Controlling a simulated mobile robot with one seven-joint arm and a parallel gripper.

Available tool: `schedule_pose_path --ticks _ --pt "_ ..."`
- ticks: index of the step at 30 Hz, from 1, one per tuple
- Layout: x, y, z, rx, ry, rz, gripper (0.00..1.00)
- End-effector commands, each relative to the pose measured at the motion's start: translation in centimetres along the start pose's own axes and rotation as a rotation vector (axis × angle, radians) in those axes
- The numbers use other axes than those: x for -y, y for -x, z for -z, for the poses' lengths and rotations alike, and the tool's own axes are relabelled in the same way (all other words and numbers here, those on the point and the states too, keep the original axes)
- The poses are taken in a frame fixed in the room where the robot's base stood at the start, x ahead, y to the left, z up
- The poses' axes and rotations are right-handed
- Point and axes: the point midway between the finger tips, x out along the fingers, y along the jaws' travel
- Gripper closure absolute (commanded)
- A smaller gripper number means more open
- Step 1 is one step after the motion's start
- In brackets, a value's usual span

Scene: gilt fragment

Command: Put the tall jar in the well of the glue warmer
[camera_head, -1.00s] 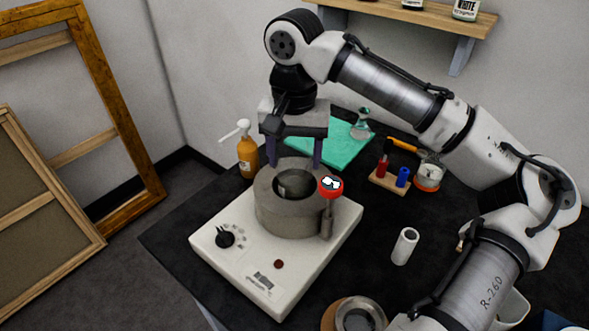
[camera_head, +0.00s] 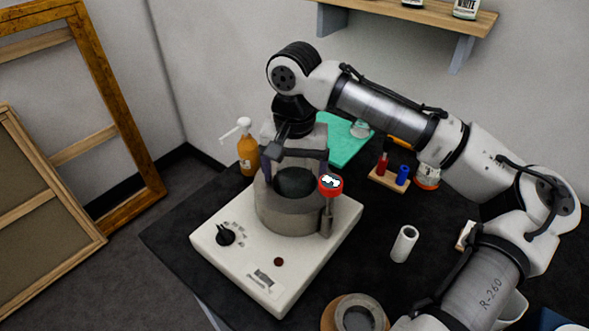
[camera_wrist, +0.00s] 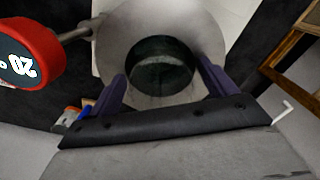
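The glue warmer (camera_head: 290,219) is a grey cylinder on a cream base with a knob. Its round well opening also shows in the wrist view (camera_wrist: 200,30). My gripper (camera_head: 295,172) is directly above the well, pointing down. Its two purple fingers are wide apart near the rim, on opposite sides of the opening, with nothing clamped between them. A dark, greenish, glassy round form (camera_wrist: 162,66) shows inside the well between the fingers. It may be the tall jar, but I cannot tell it surely from the well's inner wall.
A red dial (camera_head: 331,184) on a post stands close at the warmer's right side. An orange pump bottle (camera_head: 247,155) is behind left. A white cylinder (camera_head: 404,244), a rack with red and blue tubes (camera_head: 388,179) and a round ring-shaped item (camera_head: 357,314) stand to the right.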

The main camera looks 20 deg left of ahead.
Motion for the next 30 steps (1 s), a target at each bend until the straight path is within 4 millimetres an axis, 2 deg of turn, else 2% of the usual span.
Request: schedule_pose_path --ticks 7,11,24,30 --pt "0.0 0.1 0.0 0.000 0.000 0.000 0.16" --pt "0.0 0.9 0.1 -0.002 -0.001 0.000 0.16" --pt "0.0 9.7 0.0 -0.001 0.000 0.000 0.16" --pt "0.0 11.9 0.0 0.000 -0.001 -0.001 0.16"
